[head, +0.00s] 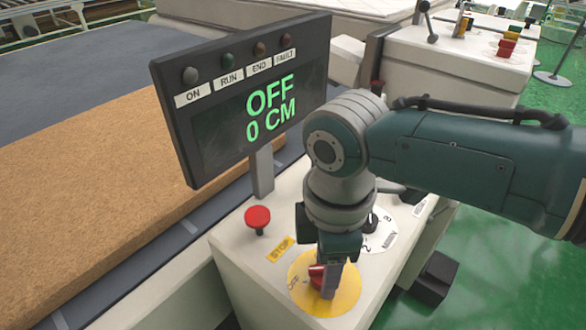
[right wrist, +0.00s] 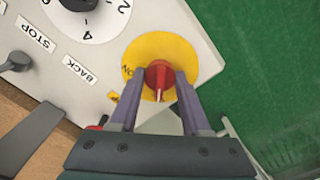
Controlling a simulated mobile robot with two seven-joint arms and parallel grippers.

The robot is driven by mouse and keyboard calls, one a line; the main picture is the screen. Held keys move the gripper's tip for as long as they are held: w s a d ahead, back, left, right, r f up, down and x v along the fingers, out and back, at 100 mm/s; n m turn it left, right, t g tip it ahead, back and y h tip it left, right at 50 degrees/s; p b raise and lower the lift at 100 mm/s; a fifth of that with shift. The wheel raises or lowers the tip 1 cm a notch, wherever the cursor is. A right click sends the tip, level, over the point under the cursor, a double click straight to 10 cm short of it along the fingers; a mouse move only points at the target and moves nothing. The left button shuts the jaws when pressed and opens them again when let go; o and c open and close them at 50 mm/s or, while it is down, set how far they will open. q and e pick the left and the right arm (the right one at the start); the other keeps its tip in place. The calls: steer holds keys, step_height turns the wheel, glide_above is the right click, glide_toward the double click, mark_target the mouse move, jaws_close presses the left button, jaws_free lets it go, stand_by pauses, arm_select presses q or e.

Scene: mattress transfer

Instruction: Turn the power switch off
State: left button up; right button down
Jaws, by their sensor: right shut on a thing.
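The red power switch (right wrist: 158,77) sits on a round yellow plate (head: 349,296) at the near corner of the white control box (head: 235,250). In the head view part of the red knob (head: 317,275) shows beside my fingers. My right gripper (head: 328,280) points down onto the knob. In the right wrist view its two fingers (right wrist: 158,88) stand on either side of the knob, shut on it. The display (head: 270,108) above the box reads "OFF" and "0 CM" in green. My left gripper is not in view.
A red mushroom button (head: 257,218) and a numbered dial (right wrist: 90,15) are on the same box. The display post rises behind them. A brown mattress (head: 90,190) lies at the left. Another white console (head: 460,55) stands at the back right. Green floor is open at the right.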

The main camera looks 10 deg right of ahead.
steer(key=shift+n, duration=0.3)
steer(key=shift+c, duration=1.8)
jaws_free()
steer(key=shift+r, duration=0.45)
step_height(320, 180, up, 8)
steer(key=shift+r+p, duration=0.25)
steer(key=shift+p, duration=0.8)
steer(key=shift+r, duration=0.3)
